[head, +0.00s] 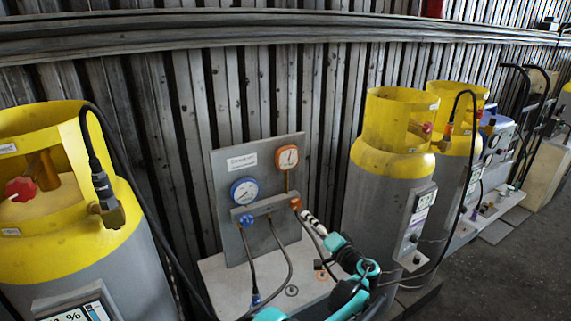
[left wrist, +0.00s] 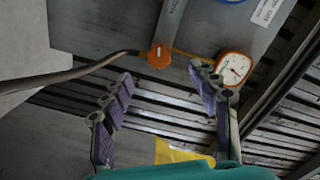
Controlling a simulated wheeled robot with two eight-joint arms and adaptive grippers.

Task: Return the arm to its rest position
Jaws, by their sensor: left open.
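My left arm reaches up from the bottom of the head view, with teal and black links. Its gripper (head: 314,224) is just right of and below the orange knob (head: 296,204) on the grey gauge panel (head: 226,172). In the left wrist view my left gripper (left wrist: 161,76) is open, with purple pads and nothing between them. The orange knob (left wrist: 159,55) shows beyond the fingertips there. The exact gap to it is hard to judge. My right gripper is not in view.
The panel carries a blue gauge (head: 244,191), an orange gauge (head: 287,158), a blue knob (head: 246,220) and dark hoses. Yellow-topped grey cylinders stand left (head: 60,235) and right (head: 390,165). A slatted wall (head: 180,130) is behind. Open floor (head: 510,260) lies at right.

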